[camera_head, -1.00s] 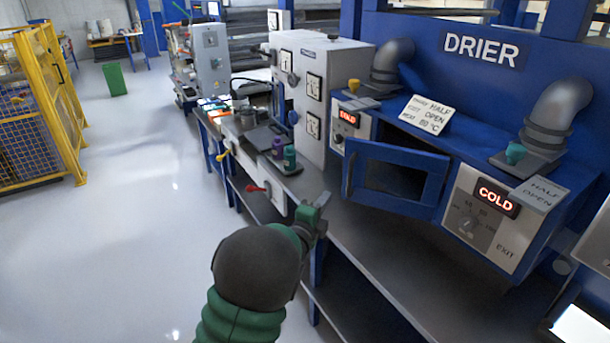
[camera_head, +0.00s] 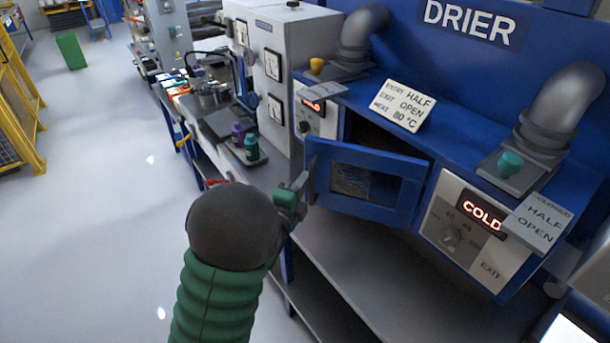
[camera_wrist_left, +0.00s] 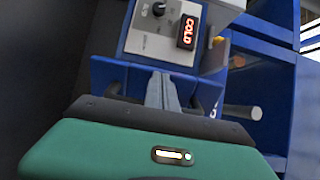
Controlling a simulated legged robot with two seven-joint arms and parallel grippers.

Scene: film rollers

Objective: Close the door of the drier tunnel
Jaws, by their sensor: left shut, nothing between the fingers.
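The drier tunnel's blue framed door (camera_head: 368,210) stands open below the DRIER sign, hinged on its right side. A dark gap shows above and behind it. My left gripper (camera_head: 300,186) is at the door's free left edge, shut and empty. Whether it touches the door I cannot tell. My right gripper is not in view.
The exit control panel (camera_head: 460,233) stands right of the door, and the entry panel (camera_head: 315,112) left of it. A grey bench (camera_head: 345,262) runs below the door. Purple and green bottles (camera_head: 251,147) stand on the bench to the left.

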